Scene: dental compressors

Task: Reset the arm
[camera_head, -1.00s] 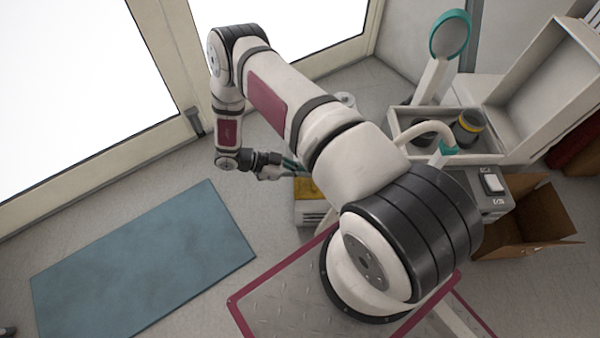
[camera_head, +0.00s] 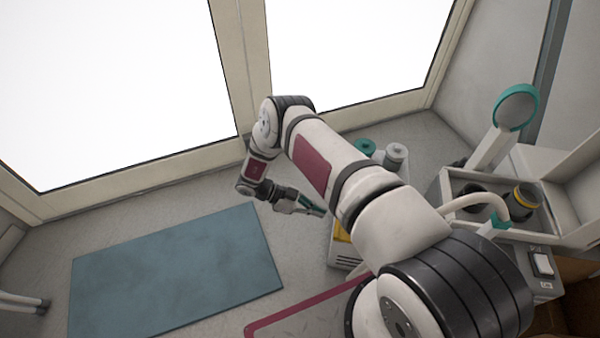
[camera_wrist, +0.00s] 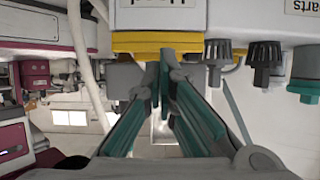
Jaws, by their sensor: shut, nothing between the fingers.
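My arm reaches out over the floor, and my gripper (camera_head: 318,210) hangs at its end, left of a white unit with a yellow part (camera_head: 341,233). In the wrist view my gripper (camera_wrist: 164,62) shows two green-padded fingers closed together at the tips. Nothing is held between them. Beyond the tips is a yellow edge (camera_wrist: 135,43) below a white labelled box, with dark ribbed knobs (camera_wrist: 264,58) to its right. I cannot tell whether the fingers touch the yellow edge.
A blue-grey mat (camera_head: 175,275) lies on the floor at the left. A white tray (camera_head: 447,190) with jars and a teal-ringed stand (camera_head: 517,106) are at the right. Green and grey capped items (camera_head: 396,152) stand behind my arm. Glass doors line the back.

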